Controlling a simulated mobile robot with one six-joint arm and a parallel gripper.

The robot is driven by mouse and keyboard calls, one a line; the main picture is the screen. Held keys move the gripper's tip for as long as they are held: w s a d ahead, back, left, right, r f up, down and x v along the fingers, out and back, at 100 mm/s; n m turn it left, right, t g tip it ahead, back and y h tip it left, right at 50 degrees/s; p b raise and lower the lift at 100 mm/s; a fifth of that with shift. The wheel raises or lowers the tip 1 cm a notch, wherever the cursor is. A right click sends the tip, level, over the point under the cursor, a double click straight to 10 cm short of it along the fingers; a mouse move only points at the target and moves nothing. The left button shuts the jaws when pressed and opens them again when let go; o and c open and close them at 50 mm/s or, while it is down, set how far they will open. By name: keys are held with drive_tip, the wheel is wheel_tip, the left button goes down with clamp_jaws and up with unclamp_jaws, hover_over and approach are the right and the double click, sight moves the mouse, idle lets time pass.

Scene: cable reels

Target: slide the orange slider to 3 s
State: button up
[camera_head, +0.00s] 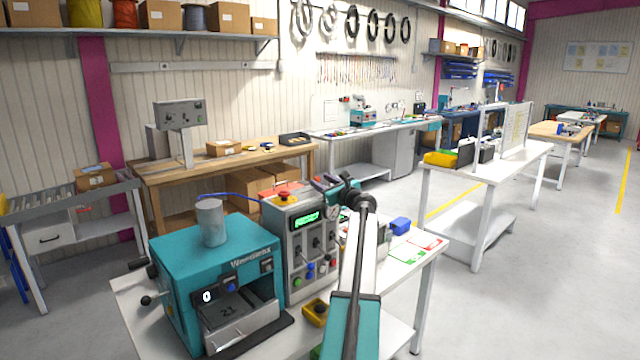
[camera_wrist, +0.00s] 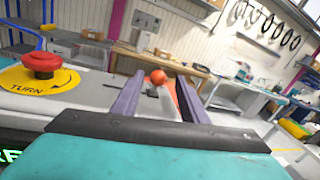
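My gripper (camera_head: 332,182) is over the top right of the grey control box (camera_head: 287,240). In the wrist view, my gripper (camera_wrist: 160,80) has its two purple-grey fingers apart. A round orange-red knob (camera_wrist: 158,77) shows between the fingertips, with a second orange piece (camera_wrist: 172,91) near the right finger. I cannot tell which of them is the orange slider, or whether a finger touches either. The slider's scale and its 3 s mark cannot be read. The box has a green display (camera_head: 307,219), and my arm hides part of its right side.
A red emergency stop on a yellow disc (camera_wrist: 40,64) stands left of my fingers. A teal machine (camera_head: 215,270) with a grey cylinder (camera_head: 210,222) stands left of the box. A yellow button box (camera_head: 314,312) and a blue block (camera_head: 400,225) are also on the bench.

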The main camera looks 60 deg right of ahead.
drive_tip(key=b+v, duration=0.3)
drive_tip(key=v, duration=0.9)
idle(0.4)
